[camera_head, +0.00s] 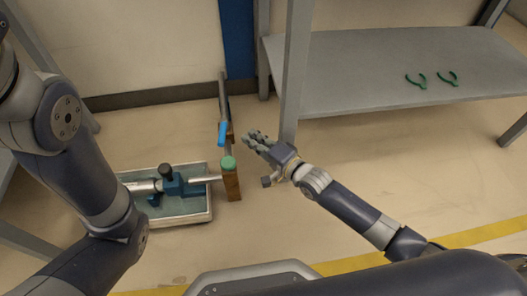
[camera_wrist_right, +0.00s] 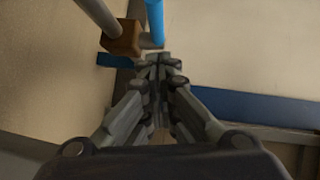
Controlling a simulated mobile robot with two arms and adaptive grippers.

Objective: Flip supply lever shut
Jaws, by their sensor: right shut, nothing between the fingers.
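The supply lever is a bright blue handle (camera_head: 222,133) on the upright grey pipe (camera_head: 223,88), left of my right gripper in the head view. In the right wrist view the blue lever (camera_wrist_right: 155,22) stands upright beside a brown block (camera_wrist_right: 122,38) on the pipe. My right gripper (camera_head: 251,137) is shut and empty, a short way right of the lever in the head view. In the wrist view its closed fingertips (camera_wrist_right: 158,62) lie just below the lever's lower end; I cannot tell whether they touch it. My left gripper is out of view.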

